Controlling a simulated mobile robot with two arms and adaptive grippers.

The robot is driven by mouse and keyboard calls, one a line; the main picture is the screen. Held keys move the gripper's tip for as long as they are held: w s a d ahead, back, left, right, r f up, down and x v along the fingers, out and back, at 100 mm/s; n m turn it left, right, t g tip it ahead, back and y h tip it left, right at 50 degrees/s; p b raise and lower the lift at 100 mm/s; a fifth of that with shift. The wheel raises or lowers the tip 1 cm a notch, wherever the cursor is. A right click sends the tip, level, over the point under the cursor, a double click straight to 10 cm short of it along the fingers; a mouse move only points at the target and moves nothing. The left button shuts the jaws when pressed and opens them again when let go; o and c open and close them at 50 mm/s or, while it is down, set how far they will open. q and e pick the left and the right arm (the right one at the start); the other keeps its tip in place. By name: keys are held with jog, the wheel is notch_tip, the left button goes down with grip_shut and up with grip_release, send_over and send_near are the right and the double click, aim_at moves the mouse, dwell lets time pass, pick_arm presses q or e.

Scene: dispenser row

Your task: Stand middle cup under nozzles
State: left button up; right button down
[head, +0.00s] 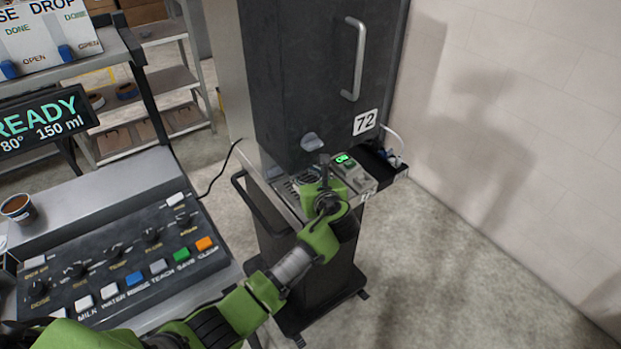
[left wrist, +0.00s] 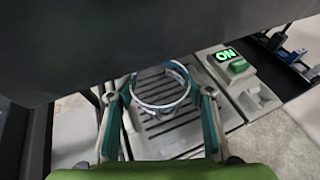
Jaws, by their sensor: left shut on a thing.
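My left gripper (head: 325,183) reaches to the dispenser marked 72 (head: 305,85), under its dark body. In the left wrist view its two fingers (left wrist: 162,108) stand on either side of a clear cup (left wrist: 160,108) with a bluish round rim and are shut on it. The cup is above or on the slotted drip tray (left wrist: 172,132); I cannot tell if it touches. In the head view the cup is not clear behind the gripper. The drip tray (head: 290,186) shows partly there. The nozzles are not visible. My right gripper is out of view.
A lit green ON switch (left wrist: 228,55) sits right of the tray. A cable and dark bracket (head: 392,160) are further right. A button panel (head: 110,250) and a coffee-filled cup (head: 18,207) stand at left. The floor by the right wall is clear.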

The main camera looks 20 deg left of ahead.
pick_arm(q)
jog(key=shift+f, duration=0.8)
dwell(0.4)
jog(key=o, duration=1)
jog(key=shift+c, duration=0.2)
